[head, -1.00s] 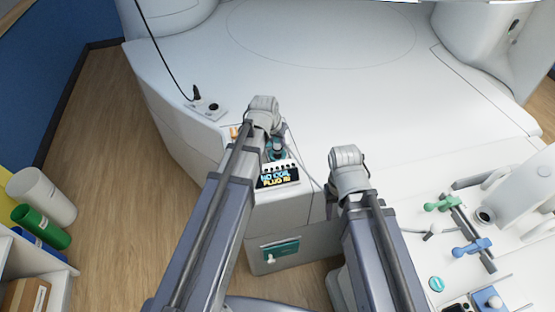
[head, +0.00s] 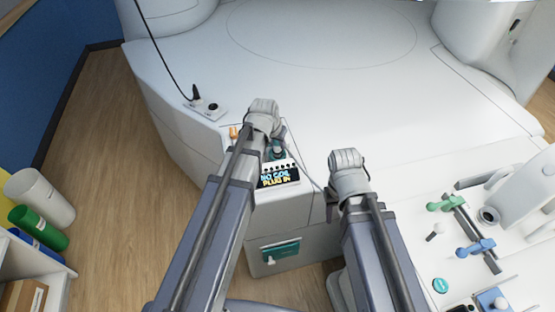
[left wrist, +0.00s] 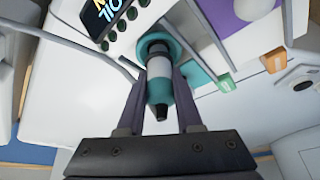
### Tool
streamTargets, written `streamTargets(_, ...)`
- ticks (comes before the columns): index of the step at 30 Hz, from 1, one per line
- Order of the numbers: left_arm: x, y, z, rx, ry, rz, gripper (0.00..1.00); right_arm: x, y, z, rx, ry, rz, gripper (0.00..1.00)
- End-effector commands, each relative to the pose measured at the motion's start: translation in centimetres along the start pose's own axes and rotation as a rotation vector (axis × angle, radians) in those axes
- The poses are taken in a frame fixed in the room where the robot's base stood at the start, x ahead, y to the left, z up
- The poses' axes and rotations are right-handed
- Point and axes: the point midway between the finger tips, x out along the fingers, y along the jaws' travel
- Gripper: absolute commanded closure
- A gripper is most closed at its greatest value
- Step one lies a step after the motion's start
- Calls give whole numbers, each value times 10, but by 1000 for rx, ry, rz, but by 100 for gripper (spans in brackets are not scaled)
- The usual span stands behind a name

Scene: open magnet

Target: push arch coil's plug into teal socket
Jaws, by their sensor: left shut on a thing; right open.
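My left gripper (left wrist: 160,100) is shut on the arch coil's plug (left wrist: 160,88), which has a teal body, a white band and a black end toward my wrist. In the left wrist view the plug's grey front end lines up with the teal socket (left wrist: 174,46), a round teal ring. The front end overlaps the ring's opening; I cannot tell how deep it sits. In the head view my left gripper (head: 272,146) is at the console, partly hiding plug and socket. My right gripper (head: 331,196) looks empty and is open, to the right of the console. The coil itself is not clearly visible.
A display (head: 278,177) reading "NO COIL PLUG IN" is just in front of the socket. Orange (left wrist: 275,58) and green (left wrist: 227,83) tabs sit beside the socket. A panel with a black cable (head: 203,107) is at the back left. Green (head: 446,204) and blue (head: 474,247) levers stand right.

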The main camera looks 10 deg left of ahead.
Motion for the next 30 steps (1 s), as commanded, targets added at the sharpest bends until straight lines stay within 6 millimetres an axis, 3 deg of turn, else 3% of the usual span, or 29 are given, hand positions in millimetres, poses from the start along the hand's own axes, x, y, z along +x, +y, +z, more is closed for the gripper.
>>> streamTargets(30, 16, 0, 6, 0, 0, 0, 100, 17, -2, -1, 0, 0, 0, 50)
